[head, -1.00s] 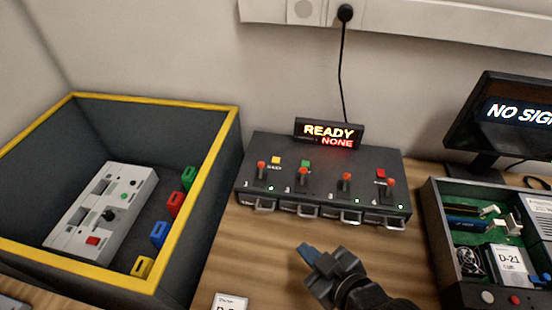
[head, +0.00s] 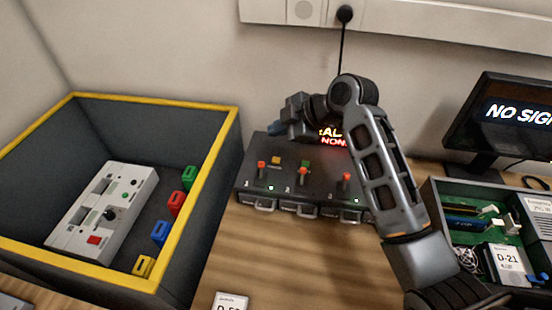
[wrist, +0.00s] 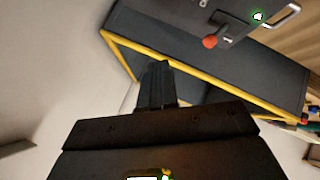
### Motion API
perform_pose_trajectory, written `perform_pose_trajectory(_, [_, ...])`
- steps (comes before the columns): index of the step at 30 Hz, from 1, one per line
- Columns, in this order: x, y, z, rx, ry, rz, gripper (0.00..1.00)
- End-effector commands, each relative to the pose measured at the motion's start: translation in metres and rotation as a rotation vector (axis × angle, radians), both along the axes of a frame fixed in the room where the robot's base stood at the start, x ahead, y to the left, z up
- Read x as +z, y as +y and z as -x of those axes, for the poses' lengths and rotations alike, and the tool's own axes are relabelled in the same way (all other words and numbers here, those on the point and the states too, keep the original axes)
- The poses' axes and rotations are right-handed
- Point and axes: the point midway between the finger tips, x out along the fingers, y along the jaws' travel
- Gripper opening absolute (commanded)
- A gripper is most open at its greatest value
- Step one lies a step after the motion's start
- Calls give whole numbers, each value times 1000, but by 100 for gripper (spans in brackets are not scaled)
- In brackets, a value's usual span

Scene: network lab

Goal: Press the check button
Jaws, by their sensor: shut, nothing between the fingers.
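The dark control box (head: 250,180) stands on the table against the wall, with red-knobbed levers, a yellow button (head: 276,160) and a green button (head: 304,162) on top. The labels are too small to read, so I cannot tell which is the check button. My gripper (head: 274,128) is shut and empty, above the back left of the box. My arm hides the box's right end and its red button. In the wrist view, my shut fingers (wrist: 155,85) point past the box; lever 1's red knob (wrist: 209,41) shows beyond them.
The box's display (head: 333,138) is partly hidden by my gripper and arm. A dark bin with a yellow rim (head: 205,165) stands at left, holding a grey panel (head: 105,210) and coloured blocks. An open computer case (head: 440,210) and a monitor (head: 505,112) stand at right.

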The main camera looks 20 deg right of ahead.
Motion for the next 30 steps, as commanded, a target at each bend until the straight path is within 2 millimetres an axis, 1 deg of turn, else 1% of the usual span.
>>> perform_pose_trajectory(1, [5,-4,-4,15,-2,12,0])
perform_pose_trajectory(5, [10,-7,-7,37,0,27,0])
perform_pose_trajectory(17, [8,-6,-7,38,0,27,0])
perform_pose_trajectory(23, [-3,-6,-6,38,2,27,0])
perform_pose_trajectory(30, [-31,-6,-6,39,1,27,0])
